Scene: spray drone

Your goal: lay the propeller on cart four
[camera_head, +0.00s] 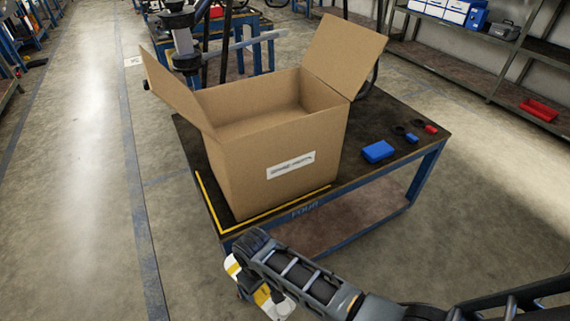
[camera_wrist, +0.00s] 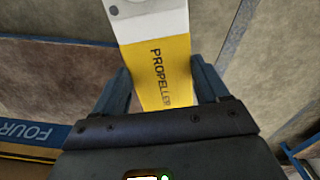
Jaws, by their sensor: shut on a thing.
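The propeller (camera_wrist: 160,65) is white and yellow with the word PROPELLER on it. In the wrist view my gripper (camera_wrist: 160,88) is shut on its yellow part, one finger at each side. In the head view the propeller (camera_head: 279,306) shows partly beneath my arm, and the arm hides the rest. My gripper (camera_head: 258,285) is in front of the near edge of cart four, apart from its top. Cart four (camera_head: 385,185) has a dark top, a blue frame and the word FOUR on its near edge. The word also shows in the wrist view (camera_wrist: 35,134).
An open cardboard box (camera_head: 270,150) fills the left part of the cart top, inside yellow edge lines. A blue box (camera_head: 378,151) and small blue, red and black items lie at the right. Bare top shows between them. Shelves (camera_head: 475,75) stand at the back right.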

